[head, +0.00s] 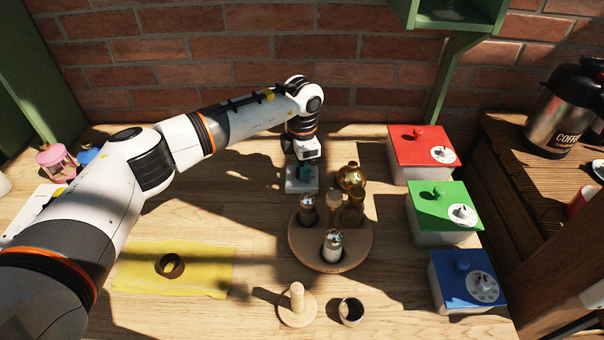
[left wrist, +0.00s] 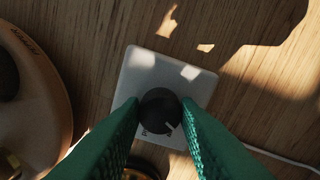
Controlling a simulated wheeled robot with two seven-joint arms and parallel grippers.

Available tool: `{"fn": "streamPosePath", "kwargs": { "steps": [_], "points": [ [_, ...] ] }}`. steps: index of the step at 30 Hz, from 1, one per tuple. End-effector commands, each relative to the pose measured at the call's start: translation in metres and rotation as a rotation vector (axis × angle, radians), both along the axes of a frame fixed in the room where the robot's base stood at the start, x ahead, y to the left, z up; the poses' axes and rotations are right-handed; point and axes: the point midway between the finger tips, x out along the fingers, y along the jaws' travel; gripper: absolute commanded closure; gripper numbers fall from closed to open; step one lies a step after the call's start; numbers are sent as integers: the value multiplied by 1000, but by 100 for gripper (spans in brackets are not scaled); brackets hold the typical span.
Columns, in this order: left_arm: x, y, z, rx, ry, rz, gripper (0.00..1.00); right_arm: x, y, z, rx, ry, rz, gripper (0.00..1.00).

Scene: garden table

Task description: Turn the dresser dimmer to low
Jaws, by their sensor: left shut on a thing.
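The dimmer is a white square plate (head: 300,185) on the wooden table near the back wall. The plate also shows in the left wrist view (left wrist: 195,88) with a round black knob (left wrist: 160,106) at its centre. A white mark on the knob points to the lower right in that view. Part of the lettering beside the knob is hidden. My left gripper (head: 303,170) points down over the dimmer. In the left wrist view its two green fingers (left wrist: 160,112) are closed on opposite sides of the knob. My right gripper is not in view.
A round wooden rack (head: 308,255) with several shakers stands in front of the dimmer, a gold bottle (head: 351,176) right beside it. Red (head: 420,160), green (head: 446,235) and blue (head: 466,297) lidded boxes line the right. A white cable (left wrist: 285,160) leaves the plate's side.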

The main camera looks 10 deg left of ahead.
Motion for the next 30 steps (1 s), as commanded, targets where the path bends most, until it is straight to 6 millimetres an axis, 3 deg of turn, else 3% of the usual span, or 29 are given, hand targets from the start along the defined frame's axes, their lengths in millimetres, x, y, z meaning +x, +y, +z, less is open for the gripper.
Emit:
{"fn": "streamPosePath", "kwargs": {
  "steps": [3, 12, 30],
  "points": [
    [1, 1, -4, 0, -4, -98, 94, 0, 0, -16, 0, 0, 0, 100],
    [1, 0, -1, 0, -4, -299, 94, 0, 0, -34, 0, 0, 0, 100],
    [1, 0, 1, -2, -3, -410, 94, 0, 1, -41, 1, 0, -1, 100]
  ]
}}
